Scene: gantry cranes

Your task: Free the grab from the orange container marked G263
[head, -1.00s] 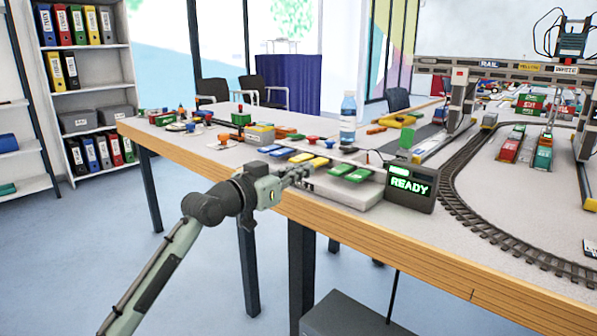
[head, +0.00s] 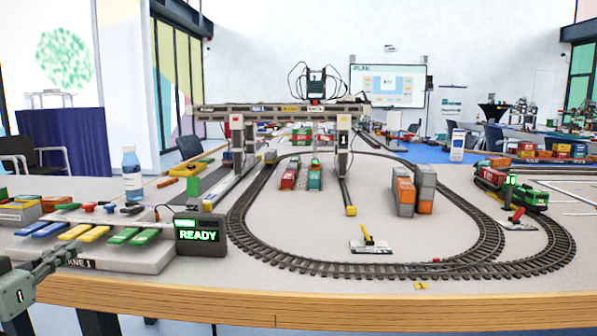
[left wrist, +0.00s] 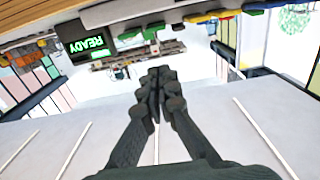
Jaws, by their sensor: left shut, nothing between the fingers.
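A gantry crane stands behind the near track, its beam (head: 280,110) carrying a dark trolley (head: 316,84). I cannot make out a grab. Orange containers (head: 403,190) stand stacked with grey ones right of the crane; no G263 mark is readable. The control panel (head: 150,258), labelled "CRANE 1" in part, has blue, yellow and green keys (head: 124,236). Its display (head: 199,236) reads READY. My left gripper (head: 70,250) is shut and empty at the panel's front left; its closed fingers also show in the left wrist view (left wrist: 155,75). My right gripper is out of view.
A bottle (head: 132,174) stands behind the panel. A green locomotive (head: 528,196) is at right. The wooden table edge (head: 350,311) runs along the front.

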